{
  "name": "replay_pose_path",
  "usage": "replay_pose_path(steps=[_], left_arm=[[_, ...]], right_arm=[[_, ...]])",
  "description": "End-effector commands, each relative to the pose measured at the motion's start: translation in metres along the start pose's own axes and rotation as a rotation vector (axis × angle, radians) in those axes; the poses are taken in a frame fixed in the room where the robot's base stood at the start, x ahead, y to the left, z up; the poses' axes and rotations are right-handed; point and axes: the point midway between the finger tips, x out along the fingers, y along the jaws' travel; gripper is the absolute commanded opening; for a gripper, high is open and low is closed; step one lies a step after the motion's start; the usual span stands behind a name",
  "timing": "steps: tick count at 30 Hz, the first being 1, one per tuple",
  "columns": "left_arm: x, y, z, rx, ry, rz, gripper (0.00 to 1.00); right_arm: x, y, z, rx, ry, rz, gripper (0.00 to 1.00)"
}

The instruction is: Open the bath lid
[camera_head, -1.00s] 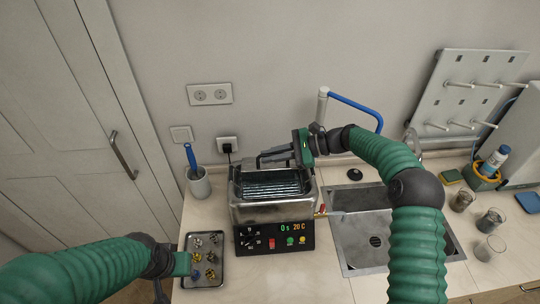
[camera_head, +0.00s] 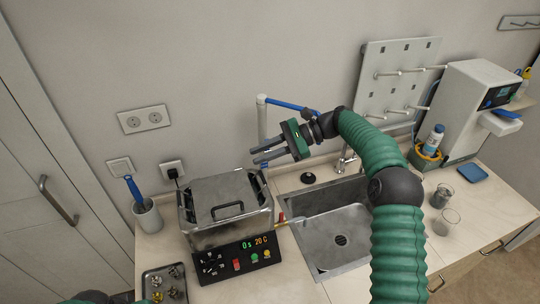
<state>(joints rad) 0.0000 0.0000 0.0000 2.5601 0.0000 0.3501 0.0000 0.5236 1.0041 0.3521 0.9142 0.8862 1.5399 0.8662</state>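The metal bath (camera_head: 215,238) stands on the counter, with a black control panel at its front showing "0 s" and "20 C". Its grey metal lid (camera_head: 195,196) lies over the top and hides the inside; a dark bar handle (camera_head: 228,210) is on the lid near the front. My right gripper (camera_head: 254,156) is in the air above and behind the bath's right back corner, apart from the lid. Its two fingers point left and are apart, with nothing between them. Only a bit of my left arm shows at the bottom left edge; its gripper is out of the picture.
A cup with a blue-handled tool (camera_head: 148,216) and a metal tray (camera_head: 150,283) of small fittings are on the left. A pegboard (camera_head: 375,92) and glass beakers are on the right.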

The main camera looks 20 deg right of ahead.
Motion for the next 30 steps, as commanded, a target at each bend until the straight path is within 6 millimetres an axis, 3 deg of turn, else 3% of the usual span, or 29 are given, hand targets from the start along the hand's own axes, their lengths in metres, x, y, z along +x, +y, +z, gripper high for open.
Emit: replay_pose_path(steps=[3,6,20,23,26,30], left_arm=[[0.005,0.000,0.001,0.000,0.000,0.000,0.36],[0.006,0.000,0.001,0.000,0.000,0.000,0.36],[0.006,0.000,0.001,0.000,0.000,0.000,0.36],[0.009,0.000,0.002,0.000,0.000,0.000,0.36],[0.018,0.000,0.004,0.000,0.000,0.000,0.36],[0.033,0.000,0.008,0.000,0.000,0.000,0.36]], right_arm=[[-0.021,0.000,-0.002,-0.001,0.001,-0.001,0.19],[-0.030,0.000,-0.001,0.000,0.000,0.001,0.19],[-0.033,0.000,0.000,0.001,0.000,0.002,0.19],[-0.021,0.005,-0.004,-0.011,0.031,0.023,0.19],[0.010,0.024,-0.018,-0.055,0.134,0.083,0.19],[0.054,0.079,-0.051,-0.206,0.367,0.235,0.19]])
